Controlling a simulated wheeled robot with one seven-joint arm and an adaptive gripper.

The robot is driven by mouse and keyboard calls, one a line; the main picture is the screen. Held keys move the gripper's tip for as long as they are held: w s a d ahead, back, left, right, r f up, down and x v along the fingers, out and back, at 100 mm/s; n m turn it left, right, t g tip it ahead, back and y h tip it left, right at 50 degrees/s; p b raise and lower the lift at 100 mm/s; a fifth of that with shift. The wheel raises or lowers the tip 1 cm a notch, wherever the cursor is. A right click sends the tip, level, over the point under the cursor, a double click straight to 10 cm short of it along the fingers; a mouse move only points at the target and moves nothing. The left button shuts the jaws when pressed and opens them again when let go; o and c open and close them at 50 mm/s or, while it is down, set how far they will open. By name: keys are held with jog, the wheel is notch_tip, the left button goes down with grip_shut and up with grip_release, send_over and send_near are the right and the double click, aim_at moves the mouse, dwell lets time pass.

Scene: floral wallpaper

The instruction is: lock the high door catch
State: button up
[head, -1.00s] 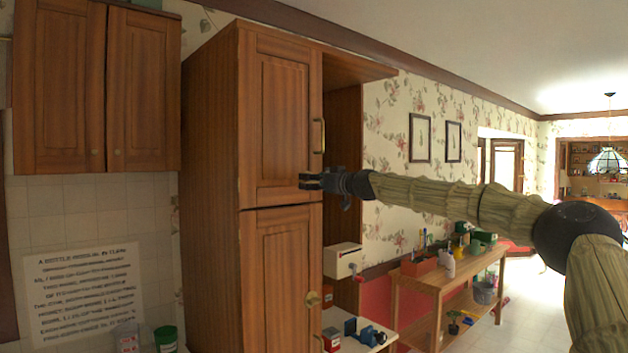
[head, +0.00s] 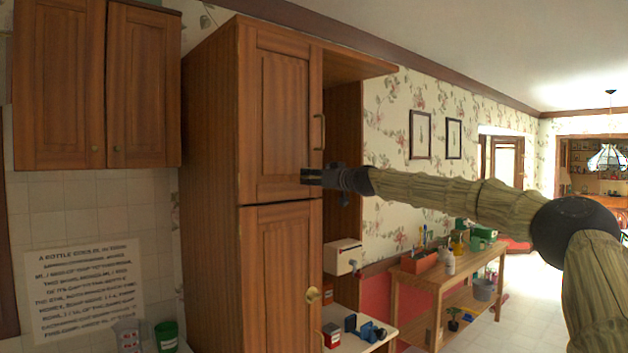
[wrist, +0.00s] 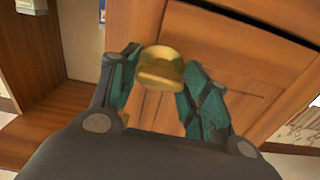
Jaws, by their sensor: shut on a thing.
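The tall wooden cabinet has an upper door (head: 282,110) that looks closed, with a long brass handle (head: 319,132) at its right edge. My gripper (head: 306,176) is at this door's lower right corner, just above the seam with the lower door. In the wrist view a rounded brass catch (wrist: 160,68) sits between the two green-padded fingertips, and my gripper (wrist: 160,82) is shut on it. In the head view the catch is hidden behind my gripper. I cannot tell which way the catch is turned.
The lower door (head: 275,265) has a round brass knob (head: 312,295). Open shelving to the right holds a white box (head: 343,256). A wooden bench (head: 450,272) with garden items stands further right. Wall cabinets (head: 95,85) hang at left.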

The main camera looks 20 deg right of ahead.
jog(key=m+b, duration=0.2)
jog(key=m, duration=0.2)
jog(key=shift+m+b, duration=0.3)
jog(key=shift+m, duration=0.1)
jog(key=m, duration=0.4)
jog(key=shift+r+b, duration=0.1)
jog(key=shift+b, duration=0.3)
jog(key=m, duration=0.5)
jog(key=shift+d, duration=0.1)
jog(key=m+p, duration=0.1)
jog(key=m, duration=0.3)
jog(key=o, duration=1)
